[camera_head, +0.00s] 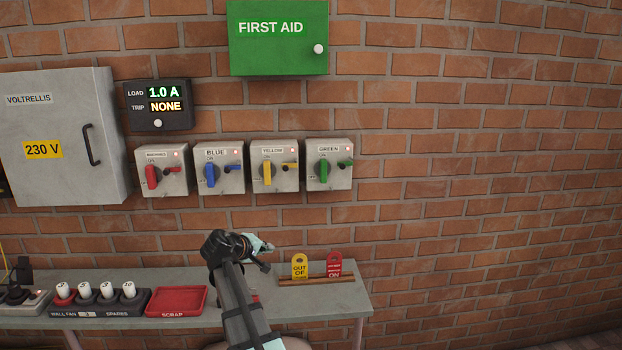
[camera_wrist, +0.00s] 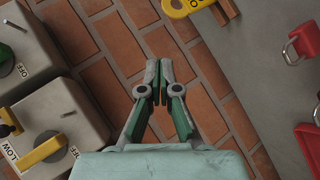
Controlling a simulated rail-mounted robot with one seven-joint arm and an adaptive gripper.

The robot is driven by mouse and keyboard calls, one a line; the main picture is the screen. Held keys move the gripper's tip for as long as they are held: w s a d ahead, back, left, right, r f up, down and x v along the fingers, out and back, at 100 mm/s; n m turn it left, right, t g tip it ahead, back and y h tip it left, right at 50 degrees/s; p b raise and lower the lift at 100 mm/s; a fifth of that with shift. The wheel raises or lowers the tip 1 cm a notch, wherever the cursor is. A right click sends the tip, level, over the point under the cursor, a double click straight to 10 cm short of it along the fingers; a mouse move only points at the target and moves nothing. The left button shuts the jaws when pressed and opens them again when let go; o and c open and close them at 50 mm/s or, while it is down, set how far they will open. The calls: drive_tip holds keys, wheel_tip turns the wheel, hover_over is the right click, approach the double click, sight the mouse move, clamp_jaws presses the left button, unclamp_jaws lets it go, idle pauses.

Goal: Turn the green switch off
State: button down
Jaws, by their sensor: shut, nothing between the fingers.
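The green switch (camera_head: 324,170) is the rightmost of the grey switch boxes on the brick wall. Its green handle stands upright, towards the ON mark, and a small red light shows at the box's top right. In the wrist view a green knob (camera_wrist: 5,52) is cut off at the left edge, beside an OFF label. My gripper (camera_head: 266,247) is below and left of the green switch, above the bench and apart from the boxes. In the wrist view my gripper (camera_wrist: 164,75) has its fingers together with nothing between them, in front of bare brick.
Left of the green switch are the yellow (camera_head: 267,172), blue (camera_head: 211,175) and red (camera_head: 152,176) switches. Below, the bench (camera_head: 345,296) carries a yellow tag (camera_head: 299,265), a red tag (camera_head: 334,265) and a red scrap tray (camera_head: 176,314). Wall right of the switches is clear.

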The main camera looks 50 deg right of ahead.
drive_tip(key=d+r+h, duration=0.3)
drive_tip(key=d+r, duration=0.1)
drive_tip(key=r, duration=0.9)
drive_tip(key=n+g+h, duration=0.1)
drive_tip(key=n+h, duration=0.1)
drive_tip(key=h, duration=0.1)
approach(320, 164)
drive_tip(key=w+a, duration=0.4)
drive_tip(key=a, duration=0.1)
drive_tip(key=d+p, duration=0.3)
drive_tip(key=d, duration=0.5)
drive_tip(key=shift+s+d, duration=0.15)
drive_tip(key=shift+d, duration=0.1)
drive_tip(key=shift+s+d+f+p, duration=0.1)
drive_tip(key=shift+s+d+p, duration=0.55)
drive_tip(key=shift+s+d, duration=0.25)
drive_tip(key=shift+s+d+f+p, duration=0.1)
drive_tip(key=shift+s+d+p, duration=0.2)
drive_tip(key=shift+s+d, duration=0.3)
drive_tip(key=shift+w, duration=0.2)
drive_tip(key=shift+m, duration=0.3)
